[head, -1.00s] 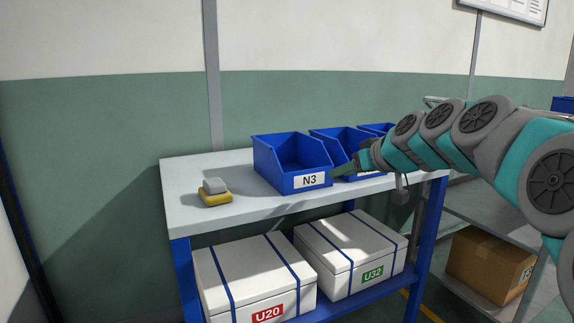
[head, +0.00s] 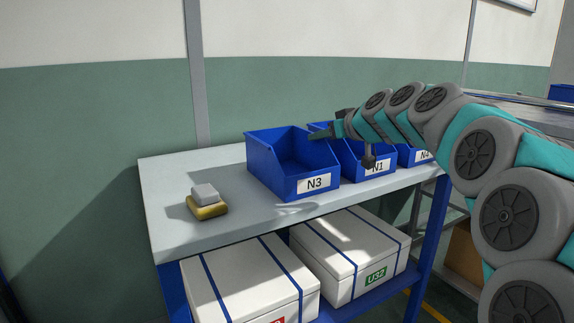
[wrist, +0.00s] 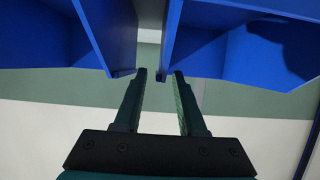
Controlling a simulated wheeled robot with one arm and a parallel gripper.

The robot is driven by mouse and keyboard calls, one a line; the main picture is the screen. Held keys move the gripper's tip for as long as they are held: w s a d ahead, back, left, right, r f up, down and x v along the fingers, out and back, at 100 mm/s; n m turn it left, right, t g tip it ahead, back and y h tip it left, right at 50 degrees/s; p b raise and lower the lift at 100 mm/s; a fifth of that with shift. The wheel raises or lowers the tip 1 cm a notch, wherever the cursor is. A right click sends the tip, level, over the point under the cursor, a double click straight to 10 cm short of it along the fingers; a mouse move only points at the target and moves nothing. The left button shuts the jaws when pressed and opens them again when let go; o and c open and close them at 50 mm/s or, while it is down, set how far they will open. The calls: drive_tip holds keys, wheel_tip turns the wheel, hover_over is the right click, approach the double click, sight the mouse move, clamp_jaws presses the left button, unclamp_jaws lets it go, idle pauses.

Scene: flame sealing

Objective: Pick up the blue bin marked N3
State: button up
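The blue bin marked N3 (head: 315,184) stands upright on the table, the leftmost of three blue bins in the head view. Its white label faces me. My gripper (head: 320,133) is at the upper right of N3, near its top right edge and the neighbouring bin N1. In the wrist view my gripper (wrist: 160,76) has its two fingers apart with nothing held. No labels show in that view, and I cannot tell whether the fingers touch a bin.
Bins N1 (head: 378,176) and N4 (head: 420,157) stand close to the right of N3. A yellow and grey block (head: 207,202) lies to its left on the white table (head: 160,200). White boxes (head: 350,250) sit on the shelf below. The table's left part is mostly free.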

drive_tip(key=p+x, duration=0.1)
drive_tip(key=x, duration=0.3)
drive_tip(key=shift+w+a+f, duration=0.1)
drive_tip(key=shift+w+a, duration=0.1)
drive_tip(key=shift+a, duration=0.15)
clamp_jaws()
idle(1.1)
